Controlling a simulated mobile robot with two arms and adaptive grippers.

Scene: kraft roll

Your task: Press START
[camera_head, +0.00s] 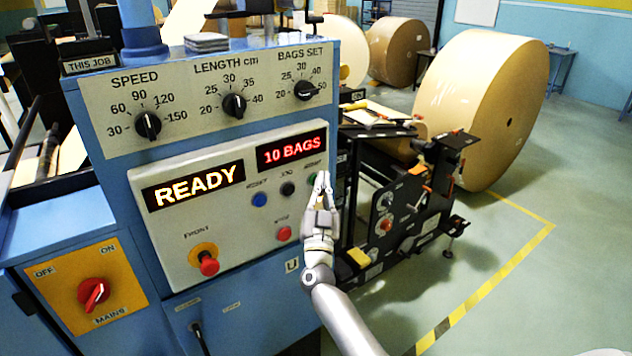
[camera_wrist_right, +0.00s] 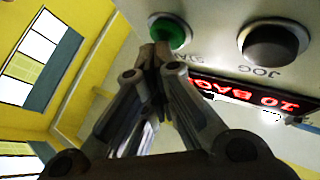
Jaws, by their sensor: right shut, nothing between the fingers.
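The control panel (camera_head: 220,228) is a pale box on the front of the blue machine. Its lit displays read READY (camera_head: 194,186) and 10 BAGS (camera_head: 292,149). The green START button (camera_wrist_right: 170,33) shows in the right wrist view, just beyond my fingertips; in the head view it is mostly hidden behind the gripper. My right gripper (camera_head: 322,180) is shut and empty at the panel's right side. In the right wrist view its fingertips (camera_wrist_right: 157,55) overlap the green button's lower left edge; I cannot tell whether they touch it. My left gripper is not in view.
The black JOG button (camera_wrist_right: 272,45) is next to the green one, and the blue RESET button (camera_head: 259,199) is farther left. A red STOP button (camera_head: 284,233) and a red FRONT button (camera_head: 208,264) sit lower. A paper roll (camera_head: 480,105) stands behind the black unwinder (camera_head: 400,215).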

